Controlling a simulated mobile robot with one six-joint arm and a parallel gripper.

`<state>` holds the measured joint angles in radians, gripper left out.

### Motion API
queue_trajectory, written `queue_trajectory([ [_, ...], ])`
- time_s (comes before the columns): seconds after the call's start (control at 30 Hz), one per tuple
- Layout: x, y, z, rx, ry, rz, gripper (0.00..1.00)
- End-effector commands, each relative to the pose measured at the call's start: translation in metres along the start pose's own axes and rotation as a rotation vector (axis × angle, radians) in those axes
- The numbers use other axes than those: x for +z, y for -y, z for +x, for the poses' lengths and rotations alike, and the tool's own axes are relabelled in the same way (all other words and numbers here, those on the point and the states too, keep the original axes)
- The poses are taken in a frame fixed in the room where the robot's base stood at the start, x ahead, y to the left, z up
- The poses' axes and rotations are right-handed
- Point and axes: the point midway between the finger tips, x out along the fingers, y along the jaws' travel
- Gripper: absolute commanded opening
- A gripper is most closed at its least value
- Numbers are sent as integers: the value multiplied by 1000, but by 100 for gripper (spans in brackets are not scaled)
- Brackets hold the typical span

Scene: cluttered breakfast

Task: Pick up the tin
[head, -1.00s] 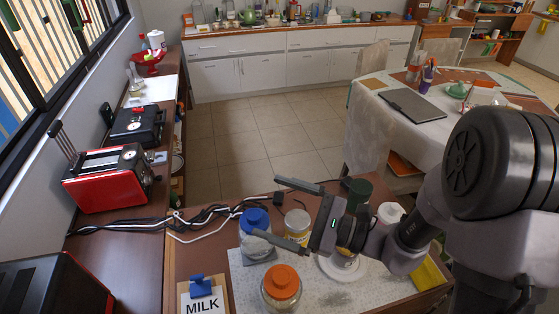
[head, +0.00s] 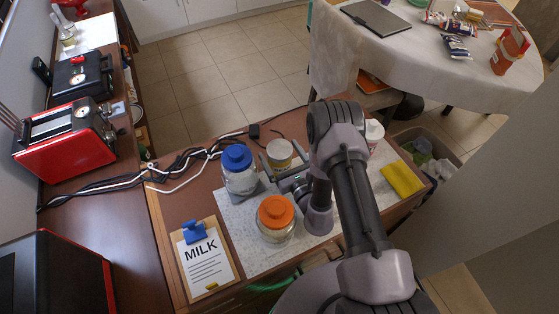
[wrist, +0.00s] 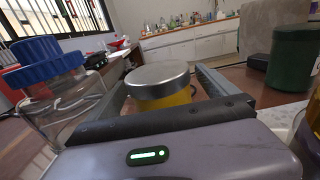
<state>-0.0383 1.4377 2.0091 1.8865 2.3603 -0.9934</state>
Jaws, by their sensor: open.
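The tin (head: 280,153), a short yellow round container with a silver lid, stands upright at the back of the speckled mat in the head view. In the wrist view the tin (wrist: 158,84) is straight ahead, between my two open fingers. My gripper (head: 282,172) is low at the tin's near side, partly hidden by my arm in the head view. The wrist view shows a gap between the tin and the right finger. I cannot tell whether the left finger touches it. The tin's lower part is hidden by my gripper's body.
A blue-lidded glass jar (head: 238,168) stands close on the left, and an orange-lidded jar (head: 275,218) in front. A dark green canister (wrist: 290,58) is on the right in the wrist view. Cables (head: 185,165) lie behind left. A yellow sponge-like block (head: 402,178) lies at right.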

Motion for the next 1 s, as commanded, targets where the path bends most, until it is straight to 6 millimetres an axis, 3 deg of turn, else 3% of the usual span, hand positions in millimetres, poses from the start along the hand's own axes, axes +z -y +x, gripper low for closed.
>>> queue_trajectory([
  [0.17, -1, -1, 30, 2, 1, 0, 97],
  [0.4, 0, 0, 33, 0, -1, 2, 96],
  [0.8, 0, 0, 32, 0, -1, 2, 17],
  [1.0, 1, 0, 32, 0, 0, 2, 15],
])
